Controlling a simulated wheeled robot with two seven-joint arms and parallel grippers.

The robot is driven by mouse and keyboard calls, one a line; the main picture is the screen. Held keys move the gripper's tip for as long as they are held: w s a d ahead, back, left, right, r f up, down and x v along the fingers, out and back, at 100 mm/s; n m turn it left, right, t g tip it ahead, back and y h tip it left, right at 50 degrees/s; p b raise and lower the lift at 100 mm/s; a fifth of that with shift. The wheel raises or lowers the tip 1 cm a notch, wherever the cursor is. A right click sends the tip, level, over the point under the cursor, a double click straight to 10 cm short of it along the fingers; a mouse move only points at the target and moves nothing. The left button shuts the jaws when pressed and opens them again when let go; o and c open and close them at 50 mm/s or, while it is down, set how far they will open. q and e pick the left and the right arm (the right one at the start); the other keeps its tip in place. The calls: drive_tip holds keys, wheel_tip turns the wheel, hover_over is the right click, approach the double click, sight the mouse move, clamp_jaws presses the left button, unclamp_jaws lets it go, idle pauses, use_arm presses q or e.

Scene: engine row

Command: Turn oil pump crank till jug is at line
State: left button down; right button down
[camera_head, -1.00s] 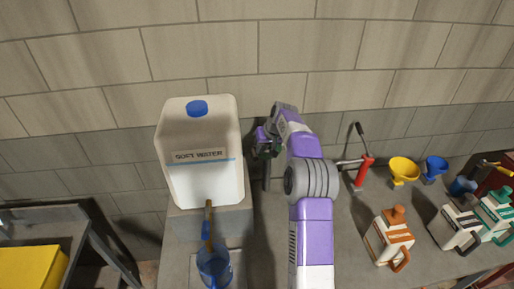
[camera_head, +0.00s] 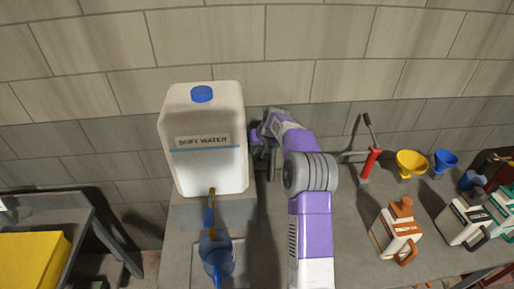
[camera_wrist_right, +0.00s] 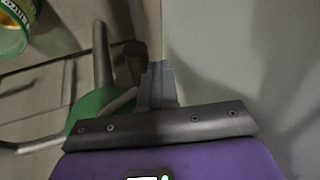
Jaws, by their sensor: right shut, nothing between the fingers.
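My right arm reaches toward the wall beside the white tank, and its right gripper (camera_head: 260,148) is small and partly hidden there. In the right wrist view the gripper's grey fingers (camera_wrist_right: 157,86) are together and empty. A brown upright cylinder (camera_wrist_right: 135,62), perhaps a crank handle, shows just left of the fingertips; I cannot tell whether they touch. A green rounded body (camera_wrist_right: 92,106) lies behind the gripper, partly covered. In the head view a red pump-like cylinder (camera_head: 370,163) has a dark slanted handle. I cannot tell which jug or line the task means. My left gripper is not in view.
The white tank (camera_head: 200,115) is labelled SOFT WATER, with a blue jug (camera_head: 217,262) below its tap. Yellow (camera_head: 411,162) and blue (camera_head: 444,161) funnels stand right. An orange-and-cream jug (camera_head: 396,230) stands nearer. A yellow box (camera_head: 30,258) is at left.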

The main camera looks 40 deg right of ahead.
drive_tip(key=shift+f, duration=0.7)
drive_tip(key=shift+f+b, duration=0.1)
drive_tip(key=shift+b, duration=0.2)
drive_tip(key=v, duration=0.7)
drive_tip(key=shift+s+r, duration=0.1)
drive_tip(key=shift+r, duration=0.2)
